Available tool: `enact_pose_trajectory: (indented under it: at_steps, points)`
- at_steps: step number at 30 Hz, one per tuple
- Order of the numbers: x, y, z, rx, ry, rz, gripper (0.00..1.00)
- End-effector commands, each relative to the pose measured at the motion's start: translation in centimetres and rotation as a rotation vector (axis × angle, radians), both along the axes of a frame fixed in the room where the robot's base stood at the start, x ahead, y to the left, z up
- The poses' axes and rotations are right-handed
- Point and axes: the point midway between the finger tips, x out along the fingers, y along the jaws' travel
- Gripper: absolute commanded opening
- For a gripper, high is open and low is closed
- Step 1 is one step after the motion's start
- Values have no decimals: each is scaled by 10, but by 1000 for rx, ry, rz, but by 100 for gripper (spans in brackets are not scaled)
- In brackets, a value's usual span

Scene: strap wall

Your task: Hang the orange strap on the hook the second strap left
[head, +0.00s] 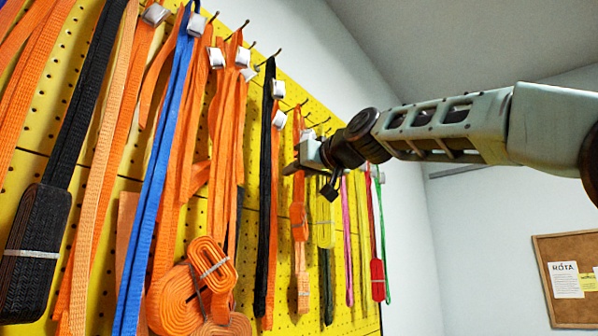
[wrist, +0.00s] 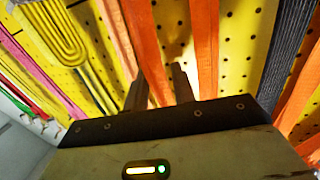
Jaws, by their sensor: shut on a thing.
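My gripper (head: 296,166) is up against the yellow pegboard, and its fingers also show in the wrist view (wrist: 160,90). An orange strap (wrist: 147,45) passes between the fingers, and they are shut on it. In the head view an orange strap (head: 299,222) hangs just below my gripper, with a bundled part lower down. My gripper hides part of it, and I cannot tell whether its top is on a hook. Bare hook ends (head: 278,53) stick out along the upper board. I cannot tell which hook the second strap left.
Other straps hang close by: a black one (head: 264,190), a blue one (head: 155,190), a yellow one (head: 325,220) and a pink one (head: 347,240). Coiled orange straps (head: 175,298) hang lower left. Free room lies right of the board, before a corkboard (head: 572,254).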

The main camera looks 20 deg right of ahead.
Motion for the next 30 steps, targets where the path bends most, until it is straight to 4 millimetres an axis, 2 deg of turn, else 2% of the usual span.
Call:
enact_pose_trajectory:
  at_steps: [3,4,6,15,19,23,30]
  points:
    - [0,0,0,0,1,-1,2]
    - [0,0,0,1,1,-1,32]
    - [0,0,0,0,1,-1,51]
    - [-1,0,-1,0,1,0,51]
    - [-10,-4,-2,1,-2,-1,51]
    - [-31,-13,-4,1,-3,-2,51]
    - [-85,-33,-5,1,-4,-1,51]
